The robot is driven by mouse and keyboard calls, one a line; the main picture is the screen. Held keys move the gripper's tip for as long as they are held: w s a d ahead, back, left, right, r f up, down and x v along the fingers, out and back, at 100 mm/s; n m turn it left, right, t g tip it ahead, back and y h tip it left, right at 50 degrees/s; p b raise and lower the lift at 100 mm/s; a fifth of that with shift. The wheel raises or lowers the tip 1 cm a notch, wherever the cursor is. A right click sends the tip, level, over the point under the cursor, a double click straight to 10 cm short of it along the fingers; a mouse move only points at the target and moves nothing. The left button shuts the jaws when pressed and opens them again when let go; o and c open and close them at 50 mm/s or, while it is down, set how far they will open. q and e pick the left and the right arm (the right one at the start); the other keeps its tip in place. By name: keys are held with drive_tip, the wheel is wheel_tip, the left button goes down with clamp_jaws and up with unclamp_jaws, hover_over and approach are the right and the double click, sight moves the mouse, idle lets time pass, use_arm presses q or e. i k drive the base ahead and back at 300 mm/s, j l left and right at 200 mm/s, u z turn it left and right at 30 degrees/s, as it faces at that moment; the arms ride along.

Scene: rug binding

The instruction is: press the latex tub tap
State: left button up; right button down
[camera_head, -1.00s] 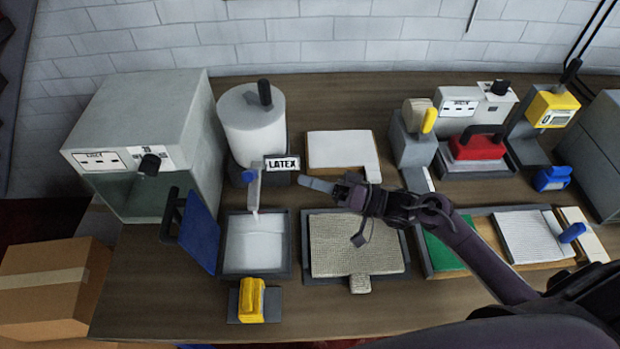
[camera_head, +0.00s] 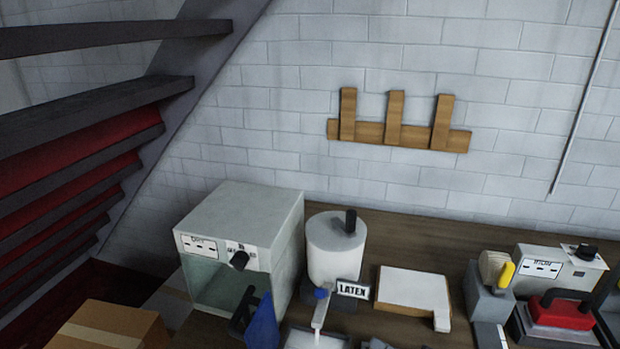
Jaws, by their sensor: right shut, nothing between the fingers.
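The latex tub (camera_head: 334,250) is a white cylinder with a dark upright handle on its lid, standing behind a LATEX sign (camera_head: 353,289). Its tap (camera_head: 322,294) has a blue knob at the tub's front, left of the sign. A pale strip runs down from the tap toward a tray (camera_head: 292,337), cut by the lower edge. Only the tip of my right gripper (camera_head: 376,343) shows at the bottom edge. It is shut and empty, below and right of the tap and apart from it. My left gripper is not in view.
A grey box machine (camera_head: 240,225) with a dark knob stands left of the tub. A white slab (camera_head: 413,291) lies to the right. A dispenser with a yellow handle (camera_head: 506,274) and a red press (camera_head: 561,313) are farther right. A wooden rack (camera_head: 395,132) hangs on the wall.

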sight(320, 293)
drive_tip(key=k, duration=1.2)
